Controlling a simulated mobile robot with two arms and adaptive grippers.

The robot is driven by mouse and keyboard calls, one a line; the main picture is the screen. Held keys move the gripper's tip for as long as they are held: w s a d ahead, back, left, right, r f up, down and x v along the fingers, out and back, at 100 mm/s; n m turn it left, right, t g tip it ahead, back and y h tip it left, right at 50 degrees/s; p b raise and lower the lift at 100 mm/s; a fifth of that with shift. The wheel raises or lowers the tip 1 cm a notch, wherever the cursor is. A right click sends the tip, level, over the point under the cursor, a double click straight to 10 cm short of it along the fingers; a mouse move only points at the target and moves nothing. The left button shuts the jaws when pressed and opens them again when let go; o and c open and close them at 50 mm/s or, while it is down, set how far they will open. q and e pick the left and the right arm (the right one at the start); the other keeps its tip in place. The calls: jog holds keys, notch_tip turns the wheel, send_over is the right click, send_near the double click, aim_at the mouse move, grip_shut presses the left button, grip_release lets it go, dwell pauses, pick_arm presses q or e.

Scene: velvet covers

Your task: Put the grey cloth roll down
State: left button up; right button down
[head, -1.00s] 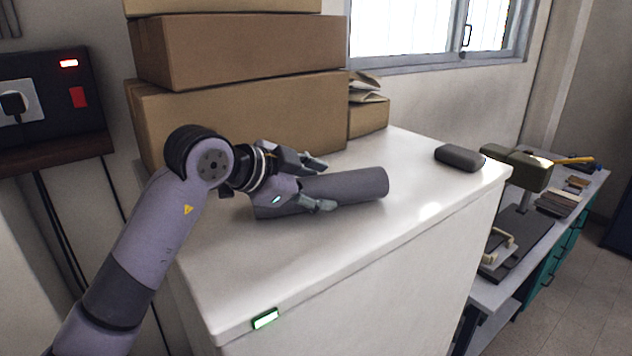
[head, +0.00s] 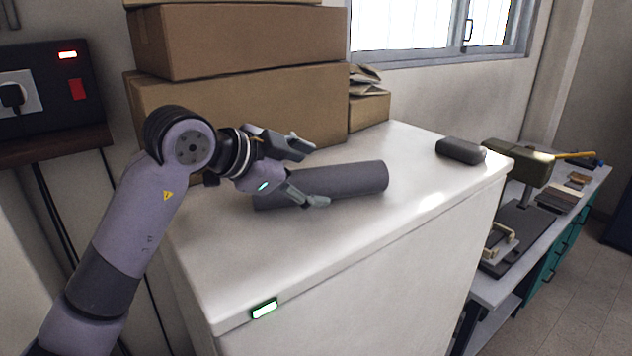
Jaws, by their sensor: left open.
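The grey cloth roll (head: 345,180) lies on its side on the white cabinet top (head: 290,245), pointing left to right. My left gripper (head: 309,175) is open at the roll's left part. One finger is in front of the roll and overlaps it in the picture; the other is above and behind it. I cannot tell whether a finger touches the roll. The roll's left part is partly hidden by the near finger. My right gripper is not in view.
Stacked cardboard boxes (head: 240,105) stand behind the gripper. A dark grey case (head: 460,151) lies at the cabinet's right end. A lower workbench (head: 487,291) with tools stands to the right. The cabinet top in front of the roll is clear.

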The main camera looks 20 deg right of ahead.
pick_arm(q)
jog(key=b+v, duration=0.3)
jog(key=v, duration=0.6)
jog(key=shift+s+a+r, duration=0.15)
jog(key=shift+s+a, duration=0.05)
jog(key=shift+a, duration=0.1)
